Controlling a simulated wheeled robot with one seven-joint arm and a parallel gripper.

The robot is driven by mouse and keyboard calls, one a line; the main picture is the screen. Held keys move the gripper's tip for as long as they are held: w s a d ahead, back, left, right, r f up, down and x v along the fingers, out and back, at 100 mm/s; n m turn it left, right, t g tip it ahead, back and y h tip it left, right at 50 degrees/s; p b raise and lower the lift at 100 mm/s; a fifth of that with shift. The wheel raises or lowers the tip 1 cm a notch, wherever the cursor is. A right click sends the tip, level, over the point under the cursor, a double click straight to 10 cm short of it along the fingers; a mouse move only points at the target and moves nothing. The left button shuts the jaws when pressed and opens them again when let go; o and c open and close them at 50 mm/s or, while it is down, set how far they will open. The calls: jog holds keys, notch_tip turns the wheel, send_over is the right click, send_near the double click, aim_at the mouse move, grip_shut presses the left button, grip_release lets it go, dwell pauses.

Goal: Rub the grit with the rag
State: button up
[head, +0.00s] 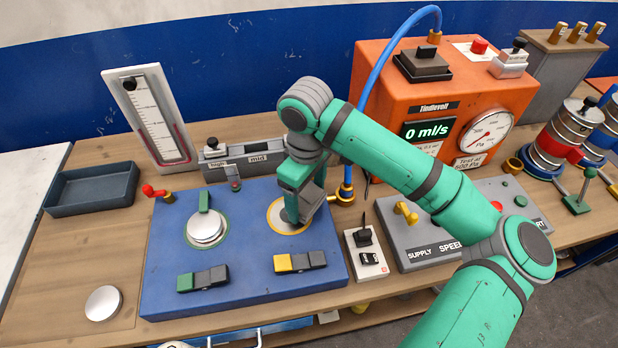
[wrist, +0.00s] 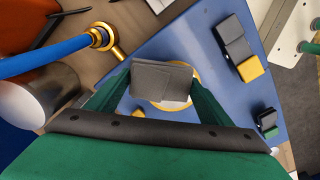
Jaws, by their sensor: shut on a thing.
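My gripper (head: 298,205) is over the yellow-ringed round spot (head: 274,222) on the right half of the blue plate (head: 165,270). In the wrist view its two green fingers are shut on a grey, folded, flat-sided piece (wrist: 160,78), which looks like the rag. The rag covers much of the ringed spot; a pale part of the spot (wrist: 172,104) shows below it. The rag looks at or just above the surface; I cannot tell whether it touches. I cannot make out any grit; it may be hidden under the rag.
A green-ringed spot with silvery discs (head: 205,229) is left on the plate. Green-grey (head: 203,278) and yellow-grey (head: 300,262) blocks lie in front. A blue hose (head: 372,75) with brass fitting stands close behind right. An empty tray (head: 92,188) is far left.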

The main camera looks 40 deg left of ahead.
jog(key=r, duration=0.3)
jog(key=shift+s+a+r, duration=0.1)
jog(key=shift+s+r, duration=0.05)
jog(key=shift+s, duration=0.05)
jog(key=shift+r, duration=1.1)
